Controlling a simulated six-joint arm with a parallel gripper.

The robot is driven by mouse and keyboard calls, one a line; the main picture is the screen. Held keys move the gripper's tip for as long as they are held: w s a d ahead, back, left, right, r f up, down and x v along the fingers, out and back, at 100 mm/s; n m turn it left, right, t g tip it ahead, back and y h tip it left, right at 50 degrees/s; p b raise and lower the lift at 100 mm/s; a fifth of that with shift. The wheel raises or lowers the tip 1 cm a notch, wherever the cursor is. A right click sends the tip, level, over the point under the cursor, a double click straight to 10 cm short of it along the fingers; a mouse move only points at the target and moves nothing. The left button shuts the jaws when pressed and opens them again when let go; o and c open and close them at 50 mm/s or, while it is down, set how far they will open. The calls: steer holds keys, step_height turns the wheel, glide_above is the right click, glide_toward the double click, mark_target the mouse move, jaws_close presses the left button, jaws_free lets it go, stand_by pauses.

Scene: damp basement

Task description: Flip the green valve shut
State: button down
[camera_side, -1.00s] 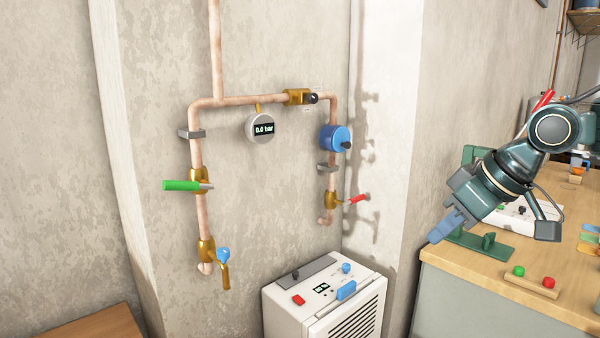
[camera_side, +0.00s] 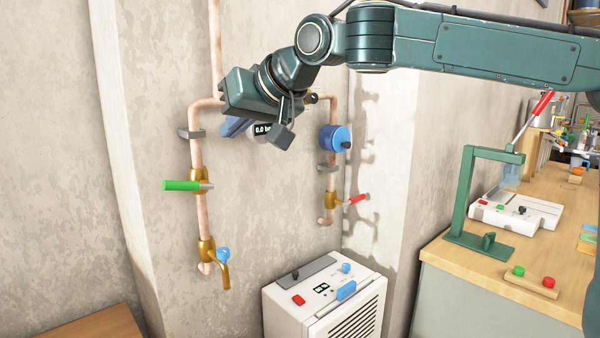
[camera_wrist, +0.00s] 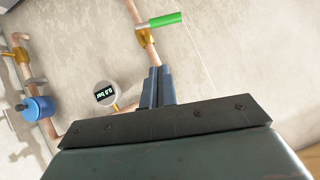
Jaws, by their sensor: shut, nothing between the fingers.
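The green valve handle (camera_side: 182,185) lies level, crosswise to the vertical copper pipe, on a brass valve body (camera_side: 200,180) on the left pipe run. It points left in the side view. The green handle (camera_wrist: 166,19) also shows at the top of the wrist view, beyond my fingertips. My gripper (camera_side: 228,132) is in front of the upper pipes, above and to the right of the green handle, and apart from it. In the wrist view its blue fingers (camera_wrist: 157,72) are together and empty.
A round gauge (camera_wrist: 106,94) reading 0.0 bar is close to my gripper. A blue round device (camera_side: 335,138), a red-handled valve (camera_side: 356,199) and a blue-handled tap (camera_side: 222,254) are on the pipes. A white unit (camera_side: 320,300) stands below. The wall left of the green handle is clear.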

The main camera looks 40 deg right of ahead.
steer(key=shift+w+a+r, duration=0.1)
steer(key=shift+w+a, duration=0.2)
steer(key=shift+a, duration=0.2)
steer(key=shift+w+a+r, duration=0.1)
steer(key=shift+w+a, duration=0.2)
steer(key=shift+a, duration=0.2)
glide_above(185, 183)
steer(key=s+d, duration=0.1)
steer(key=s, duration=0.2)
step_height(185, 183, down, 6)
steer(key=shift+w+a+f, duration=0.15)
steer(key=shift+w+f, duration=0.05)
steer(key=shift+f, duration=0.35)
steer(key=shift+w+a+f, duration=0.15)
steer(key=shift+a+f, duration=0.05)
steer(key=shift+f, duration=0.3)
steer(key=shift+w+a+f, duration=0.15)
steer(key=shift+w+f, duration=0.05)
steer(key=shift+f, duration=0.35)
